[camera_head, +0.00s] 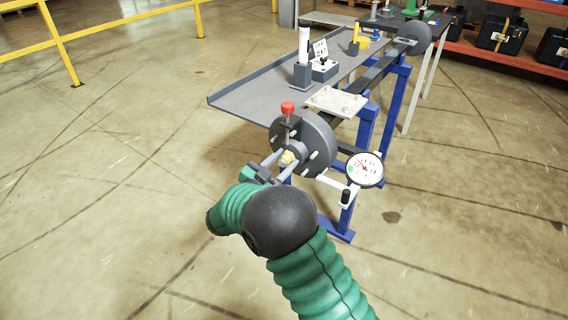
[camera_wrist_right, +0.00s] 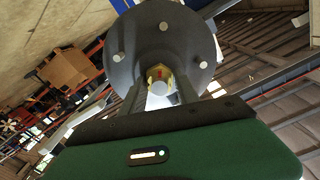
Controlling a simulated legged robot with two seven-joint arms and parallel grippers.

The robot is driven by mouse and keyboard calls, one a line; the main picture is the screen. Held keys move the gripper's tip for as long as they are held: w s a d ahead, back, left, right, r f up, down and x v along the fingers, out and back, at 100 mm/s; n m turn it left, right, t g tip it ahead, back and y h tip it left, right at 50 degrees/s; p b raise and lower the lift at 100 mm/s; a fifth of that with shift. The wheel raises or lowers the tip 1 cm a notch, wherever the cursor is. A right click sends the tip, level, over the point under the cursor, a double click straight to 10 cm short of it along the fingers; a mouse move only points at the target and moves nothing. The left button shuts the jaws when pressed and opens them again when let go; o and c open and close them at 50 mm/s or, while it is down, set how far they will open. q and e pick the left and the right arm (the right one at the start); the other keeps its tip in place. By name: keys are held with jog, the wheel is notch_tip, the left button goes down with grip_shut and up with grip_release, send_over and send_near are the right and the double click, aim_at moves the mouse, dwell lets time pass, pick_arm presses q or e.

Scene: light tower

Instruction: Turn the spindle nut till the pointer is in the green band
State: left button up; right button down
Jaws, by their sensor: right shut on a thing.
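The spindle nut (camera_head: 287,158) is a small brass-coloured piece at the centre of a dark round flange (camera_head: 318,140). It also shows in the right wrist view (camera_wrist_right: 158,74). My right gripper (camera_head: 280,161) reaches the nut, one finger on each side, and is shut on it. The dial gauge (camera_head: 365,169) is white with a dark rim and stands right of the flange on a white arm. It has a red pointer and a green patch at its lower left. The pointer seems to lie outside the green, but the dial is small. My left gripper is not in view.
A red knob (camera_head: 287,107) on a stem stands above the flange. Behind it are a grey tray table (camera_head: 240,97), a pale plate (camera_head: 336,102) and a blue frame (camera_head: 367,125). Yellow railing (camera_head: 62,42) stands at far left. The floor to the left is clear.

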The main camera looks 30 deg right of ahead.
jog(key=m, duration=0.1)
jog(key=m+b, duration=0.1)
jog(key=shift+s+a+f+m, duration=0.1)
jog(key=shift+f+m, duration=0.3)
jog(key=m+b, duration=0.2)
jog(key=shift+f+m, duration=0.1)
jog(key=shift+m, duration=0.3)
jog(key=shift+s+m+b, duration=0.1)
jog(key=shift+m+b, duration=1.75)
jog(key=shift+m, duration=0.25)
jog(key=c, duration=1.2)
grip_release()
jog(key=o, duration=0.3)
jog(key=shift+r, duration=0.3)
